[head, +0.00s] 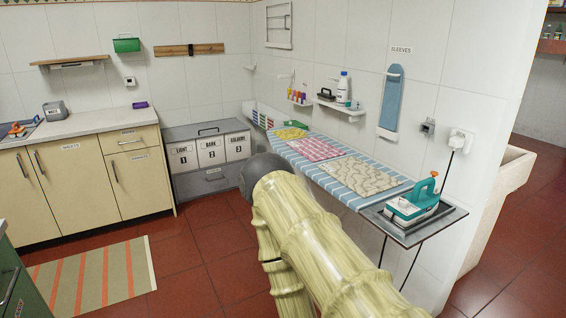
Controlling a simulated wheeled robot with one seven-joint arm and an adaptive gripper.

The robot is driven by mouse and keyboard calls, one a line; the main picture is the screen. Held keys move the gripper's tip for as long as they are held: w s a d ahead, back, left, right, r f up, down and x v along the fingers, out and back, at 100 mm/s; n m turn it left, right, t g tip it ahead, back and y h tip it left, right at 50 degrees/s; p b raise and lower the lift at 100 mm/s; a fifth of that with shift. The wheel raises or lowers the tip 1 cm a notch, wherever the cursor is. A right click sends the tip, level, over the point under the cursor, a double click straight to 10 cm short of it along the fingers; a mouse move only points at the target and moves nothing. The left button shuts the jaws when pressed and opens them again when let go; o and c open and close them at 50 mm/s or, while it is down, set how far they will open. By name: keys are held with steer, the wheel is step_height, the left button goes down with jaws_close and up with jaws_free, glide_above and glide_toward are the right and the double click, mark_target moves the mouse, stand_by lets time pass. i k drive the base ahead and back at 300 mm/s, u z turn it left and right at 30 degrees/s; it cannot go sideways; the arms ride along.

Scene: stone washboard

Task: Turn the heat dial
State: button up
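A teal and white iron (408,209) rests on a dark plate (447,222) at the near right end of the ironing surface. Its handle has an orange part at the top. I cannot make out a heat dial on it at this size. My arm, in pale bamboo-like links with a dark grey joint, rises in the lower middle and bends back down. My gripper is not in the picture.
A striped ironing board (347,199) holds folded cloths along the right wall. A cord runs to a wall plug (459,141); a small grey box (428,127) is beside it. Sorting bins (211,151) and a counter (95,122) stand behind. Red floor is open at left.

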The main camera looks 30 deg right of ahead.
mark_target(402, 203)
steer(key=z, duration=0.15)
steer(key=i, duration=0.95)
steer(key=z, duration=1)
steer(key=i, duration=0.4)
steer(key=z, duration=3.05)
steer(key=k, duration=1)
steer(key=u, duration=1.3)
